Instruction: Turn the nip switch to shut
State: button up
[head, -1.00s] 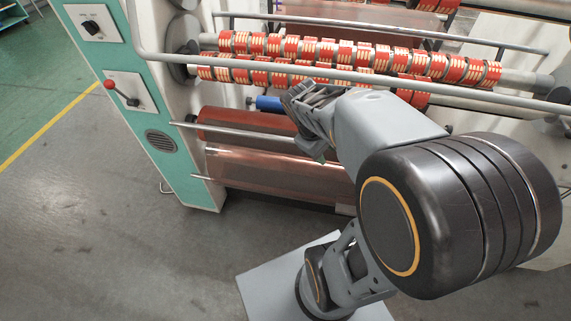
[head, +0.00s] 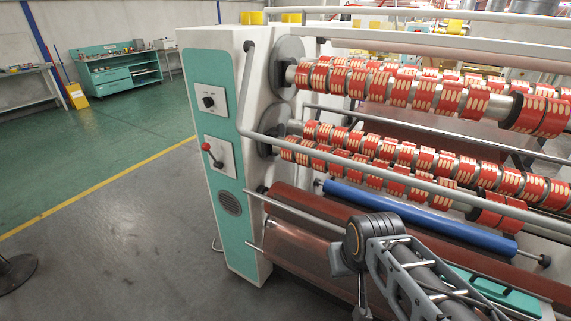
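The nip switch appears to be the black rotary knob (head: 208,101) on the white upper plate of the teal machine panel, left of centre in the head view. Small labels stand above it, too small to read, and I cannot tell its setting for sure. My gripper (head: 350,270) seems to be the grey part at the end of my arm, low in the middle of the view. It is well right of and below the switch, apart from it. Its fingers are partly hidden by my wrist, so I cannot tell whether they are open.
A red-ball lever (head: 213,152) sits on the plate below the switch. A grey rail (head: 250,90) bends down beside the panel. Red tape rolls (head: 400,90) and a blue roller (head: 420,208) are to the right.

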aim_at(208, 102)
jog(key=z, duration=0.25)
jog(key=k, duration=0.35)
jog(key=u, duration=1.85)
jog(key=i, duration=1.65)
jog(key=z, duration=0.3)
